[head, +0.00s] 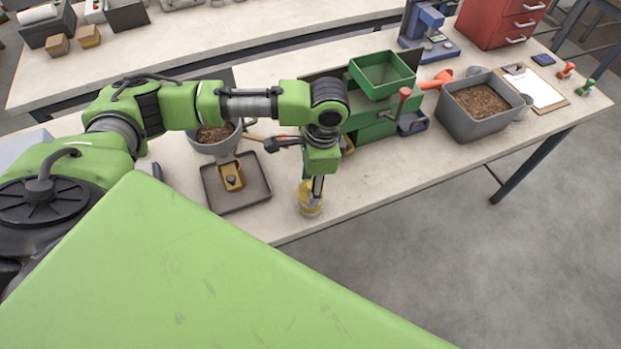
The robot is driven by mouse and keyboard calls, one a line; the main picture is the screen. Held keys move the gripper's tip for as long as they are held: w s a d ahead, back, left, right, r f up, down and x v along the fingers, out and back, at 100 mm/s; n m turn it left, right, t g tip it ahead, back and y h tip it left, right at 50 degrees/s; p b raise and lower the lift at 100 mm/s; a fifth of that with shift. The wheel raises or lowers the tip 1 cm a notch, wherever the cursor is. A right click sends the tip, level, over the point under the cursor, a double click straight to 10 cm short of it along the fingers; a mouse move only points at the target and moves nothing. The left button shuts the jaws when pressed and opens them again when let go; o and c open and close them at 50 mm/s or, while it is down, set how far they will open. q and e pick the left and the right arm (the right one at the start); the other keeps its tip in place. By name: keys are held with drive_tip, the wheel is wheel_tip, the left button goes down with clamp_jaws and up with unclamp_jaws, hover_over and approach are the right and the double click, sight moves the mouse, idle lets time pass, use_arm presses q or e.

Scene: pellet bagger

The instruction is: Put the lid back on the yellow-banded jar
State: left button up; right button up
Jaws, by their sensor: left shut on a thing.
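The yellow-banded jar (309,207) stands near the front edge of the workbench, right of the grey tray. My left gripper (317,187) points down right at the top of the jar. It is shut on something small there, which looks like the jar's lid. The fingers hide most of it, and I cannot tell whether it is seated on the rim or just above it. My right gripper is not in view.
A grey tray (208,196) holding a small yellow-brown block lies left of the jar. A pot of brown pellets (215,148) stands behind it. The green machine (372,125) with its hopper is behind my gripper. Bare benchtop (395,172) lies right of the jar.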

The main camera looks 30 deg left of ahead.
use_arm(q)
drive_tip(key=o, duration=1.4)
drive_tip(key=shift+c, duration=0.2)
drive_tip(key=shift+r+p, duration=2.55)
drive_tip(key=shift+p, duration=0.6)
drive_tip(key=shift+r+p, duration=0.3)
drive_tip(key=shift+r, duration=0.7)
clamp_jaws()
